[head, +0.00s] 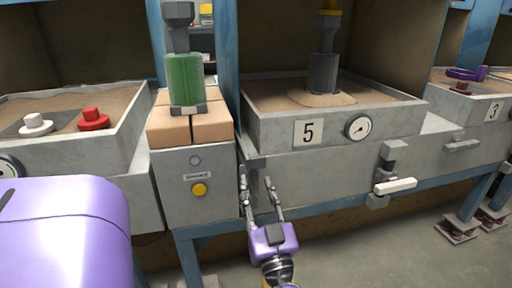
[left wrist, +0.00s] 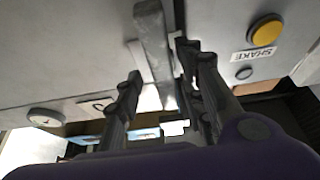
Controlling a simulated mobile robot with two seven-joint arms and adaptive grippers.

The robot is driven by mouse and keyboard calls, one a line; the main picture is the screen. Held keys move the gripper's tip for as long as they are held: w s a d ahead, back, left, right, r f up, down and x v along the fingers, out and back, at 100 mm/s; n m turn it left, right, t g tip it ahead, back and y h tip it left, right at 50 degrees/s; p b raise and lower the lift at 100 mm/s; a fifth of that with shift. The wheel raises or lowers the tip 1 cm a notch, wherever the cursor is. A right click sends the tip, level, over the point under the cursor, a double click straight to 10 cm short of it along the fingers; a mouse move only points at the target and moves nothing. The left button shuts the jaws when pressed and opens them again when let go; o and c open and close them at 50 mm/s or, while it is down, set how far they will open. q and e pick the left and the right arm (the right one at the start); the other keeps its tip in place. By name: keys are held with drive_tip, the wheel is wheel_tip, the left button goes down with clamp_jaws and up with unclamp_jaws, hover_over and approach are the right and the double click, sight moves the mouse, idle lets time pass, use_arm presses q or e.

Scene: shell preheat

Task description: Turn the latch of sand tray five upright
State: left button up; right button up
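Sand tray five (head: 275,133) is a grey box of sand with a "5" plate and a round gauge; its plate also shows upside down in the left wrist view (left wrist: 97,103). Below the gauge, right of my gripper, is a latch (head: 395,186) with a white handle lying nearly level between grey blocks. My left gripper (head: 257,182) is at the lower left corner of the tray's housing, fingers apart. In the left wrist view a grey bar (left wrist: 152,45) shows between the fingers; contact cannot be told. My right gripper is not in view.
A grey box with a yellow button (head: 199,189) and SHAKE label stands just left of my left gripper. Bricks and a green cylinder (head: 185,80) sit on it. Tray three (head: 470,108) is at right, another tray (head: 125,135) at left. Open floor lies at lower right.

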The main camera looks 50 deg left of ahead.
use_arm(q)
drive_tip(key=shift+s, duration=0.1)
drive_tip(key=shift+s+d+f, duration=0.1)
drive_tip(key=shift+f, duration=0.05)
drive_tip(key=v, duration=0.7)
drive_tip(key=shift+d, duration=0.15)
idle(0.5)
